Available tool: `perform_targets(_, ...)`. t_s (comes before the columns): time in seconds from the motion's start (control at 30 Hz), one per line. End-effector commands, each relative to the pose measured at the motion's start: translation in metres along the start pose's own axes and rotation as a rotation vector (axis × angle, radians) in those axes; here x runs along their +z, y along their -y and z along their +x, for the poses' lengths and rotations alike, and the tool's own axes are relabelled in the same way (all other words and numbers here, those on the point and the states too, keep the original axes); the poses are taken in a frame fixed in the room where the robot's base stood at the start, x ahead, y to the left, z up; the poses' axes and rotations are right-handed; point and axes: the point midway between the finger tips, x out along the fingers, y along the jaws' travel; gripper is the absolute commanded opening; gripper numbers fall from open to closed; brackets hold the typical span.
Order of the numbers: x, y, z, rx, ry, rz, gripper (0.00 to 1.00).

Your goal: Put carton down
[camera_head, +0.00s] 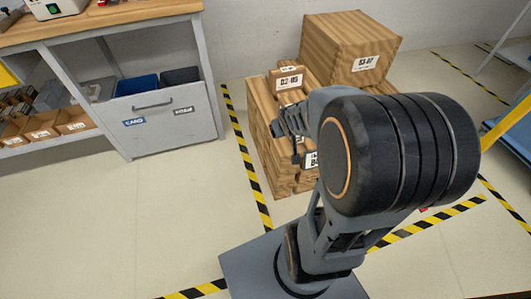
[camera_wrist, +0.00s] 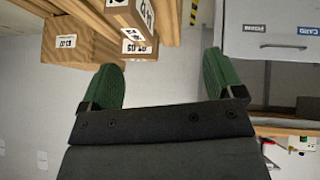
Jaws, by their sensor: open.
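My gripper (camera_head: 288,128) hangs at the front of a stack of brown cartons in the head view, and my arm hides part of the stack. In the wrist view my gripper (camera_wrist: 160,72) shows two green finger pads spread apart with nothing between them. Cartons with white labels (camera_wrist: 68,45) are close by at the upper left of that view. In the head view a small labelled carton (camera_head: 288,82) lies on top of the stack. I cannot tell which carton the task means.
A large carton (camera_head: 350,45) stands behind the stack by the wall. Yellow-black floor tape (camera_head: 243,155) runs beside the stack. The floor at left is clear.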

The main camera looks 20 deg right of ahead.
Motion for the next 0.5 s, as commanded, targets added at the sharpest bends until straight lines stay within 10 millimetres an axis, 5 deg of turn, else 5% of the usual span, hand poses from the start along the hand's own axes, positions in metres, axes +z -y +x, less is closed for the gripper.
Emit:
perform_targets(0.2, 0.026, 0.064, -0.078, -0.117, 0.212, -0.029, 0.87)
perform_targets(0.5, 0.057, 0.099, -0.129, -0.227, 0.361, -0.070, 0.87)
